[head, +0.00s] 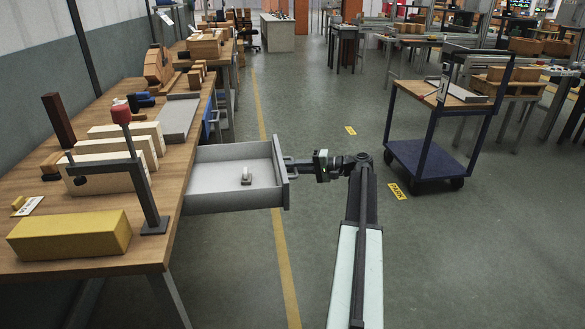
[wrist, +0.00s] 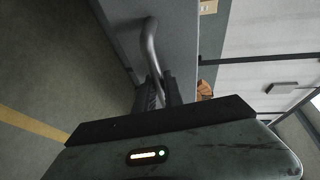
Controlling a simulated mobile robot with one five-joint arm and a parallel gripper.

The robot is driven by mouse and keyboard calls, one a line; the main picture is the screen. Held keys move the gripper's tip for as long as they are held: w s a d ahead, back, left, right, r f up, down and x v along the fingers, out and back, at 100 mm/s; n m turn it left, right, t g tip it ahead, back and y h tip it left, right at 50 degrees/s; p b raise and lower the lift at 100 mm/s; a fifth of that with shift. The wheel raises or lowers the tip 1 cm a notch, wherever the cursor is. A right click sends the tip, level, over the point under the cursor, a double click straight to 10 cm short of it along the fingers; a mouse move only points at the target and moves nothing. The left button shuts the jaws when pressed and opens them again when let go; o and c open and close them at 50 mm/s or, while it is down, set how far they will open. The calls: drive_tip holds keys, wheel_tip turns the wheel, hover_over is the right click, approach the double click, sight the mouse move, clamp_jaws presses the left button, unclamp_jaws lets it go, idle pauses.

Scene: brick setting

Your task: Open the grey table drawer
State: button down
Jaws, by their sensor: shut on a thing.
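The grey table drawer (head: 235,197) is pulled well out from under the wooden-topped table (head: 70,272). A small light object (head: 246,176) lies inside it. My gripper (head: 297,167) is at the drawer's front face, on its right side in the head view. In the wrist view my gripper (wrist: 158,92) is shut on the grey bar handle (wrist: 149,42), and the grey drawer front (wrist: 175,35) lies just beyond. The fingertips partly hide the handle.
On the table are a yellow block (head: 70,235), a red-topped stand (head: 140,170) and pale blocks (head: 110,155). A wheeled cart (head: 430,160) stands at the right. The floor (head: 310,110) between the table and cart is clear, with a yellow line.

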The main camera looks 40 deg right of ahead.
drive_tip(key=shift+w+a+r, duration=0.1)
drive_tip(key=shift+w, duration=0.05)
drive_tip(key=c, duration=1.5)
unclamp_jaws()
drive_tip(key=shift+a, duration=0.1)
drive_tip(key=shift+o, duration=0.2)
drive_tip(key=p+v, duration=0.1)
drive_tip(key=v, duration=0.6)
drive_tip(key=shift+s+d, duration=0.25)
drive_tip(key=shift+s, duration=0.05)
